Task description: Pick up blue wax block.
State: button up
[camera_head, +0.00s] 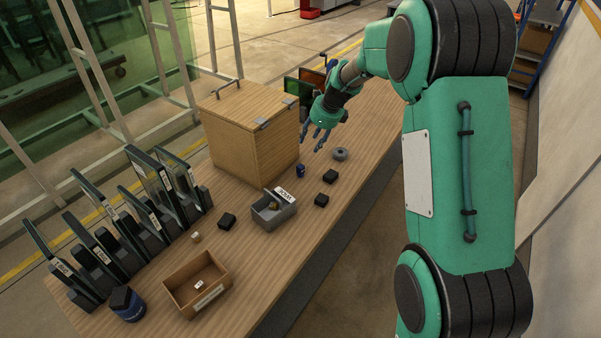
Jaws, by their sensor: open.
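A small dark blue piece (300,170), which looks like the blue wax block, stands on the wooden table near the right front corner of the wooden box. It is too small to make out its exact shape. My gripper (314,143) is open and empty, with its fingers pointing down. It hangs above and slightly right of the blue piece, apart from it.
The lidded wooden box (237,137) stands close left of my gripper. A grey ring-like piece (340,154), black blocks (330,176) and a grey bin (268,213) are nearby. An open brown tray (186,268) and upright labelled panels (97,256) stand farther left.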

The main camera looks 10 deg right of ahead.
jog(key=w+f+m, duration=0.3)
jog(key=w+f, duration=0.1)
jog(key=f, duration=0.4)
jog(key=shift+w+d, duration=0.3)
jog(key=b, duration=0.2)
send_over(301, 166)
jog(key=s+d, duration=0.1)
jog(key=s, duration=0.1)
jog(key=shift+s+f, duration=0.1)
jog(key=shift+f, duration=3.8)
jog(key=shift+b+x, duration=1.05)
jog(key=shift+x, duration=1.5)
jog(key=shift+d, duration=0.15)
